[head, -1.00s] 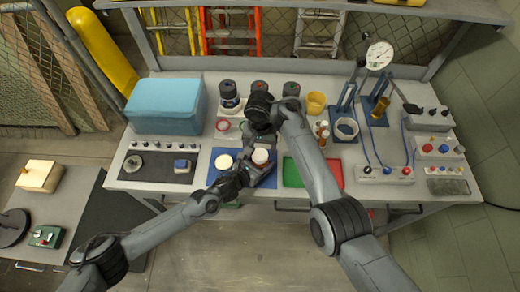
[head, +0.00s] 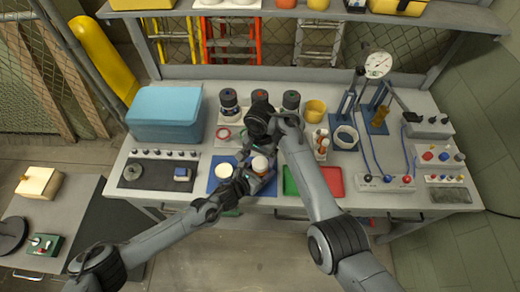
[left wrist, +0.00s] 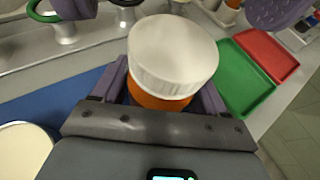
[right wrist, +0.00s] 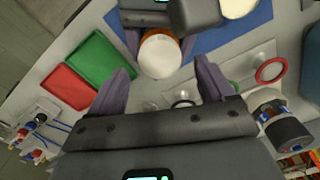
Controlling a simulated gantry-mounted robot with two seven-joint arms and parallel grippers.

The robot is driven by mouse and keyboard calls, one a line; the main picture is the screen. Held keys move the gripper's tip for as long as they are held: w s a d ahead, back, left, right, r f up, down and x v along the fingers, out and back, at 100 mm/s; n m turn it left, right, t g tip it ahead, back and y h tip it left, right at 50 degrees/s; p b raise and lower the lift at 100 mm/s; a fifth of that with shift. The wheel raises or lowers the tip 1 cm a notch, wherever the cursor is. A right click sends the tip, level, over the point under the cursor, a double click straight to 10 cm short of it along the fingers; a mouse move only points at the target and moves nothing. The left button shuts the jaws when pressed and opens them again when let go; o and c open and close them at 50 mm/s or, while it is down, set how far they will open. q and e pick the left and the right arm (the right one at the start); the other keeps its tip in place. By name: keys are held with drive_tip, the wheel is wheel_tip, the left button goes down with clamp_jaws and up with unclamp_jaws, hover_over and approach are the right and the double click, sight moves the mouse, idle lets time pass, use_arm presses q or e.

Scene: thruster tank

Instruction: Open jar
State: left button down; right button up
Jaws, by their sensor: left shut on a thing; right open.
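The jar is orange with a ribbed white lid. In the head view its lid (head: 260,163) shows over the blue mat (head: 216,182). In the left wrist view the lid (left wrist: 172,55) is on the orange body (left wrist: 155,102). My left gripper (left wrist: 160,95) is shut around the body, below the lid. My right gripper (right wrist: 160,82) is open and empty, with its fingers spread beside the lid (right wrist: 160,57) in its own view. I cannot tell the exact gap to the lid. In the head view, my right arm hides part of the area behind the jar.
A cream round disc (head: 224,170) lies on the blue mat, left of the jar. Green (head: 291,181) and red (head: 332,181) trays lie to the right. Dark-topped containers (head: 229,99) and a yellow cup (head: 315,110) stand behind. A blue box (head: 166,112) is at the left.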

sight(260, 163)
drive_tip(key=shift+f, duration=1.55)
drive_tip(key=c, duration=1.1)
drive_tip(key=n, duration=0.3)
drive_tip(key=shift+c, duration=0.2)
drive_tip(key=o, duration=1.2)
drive_tip(key=shift+c, duration=0.2)
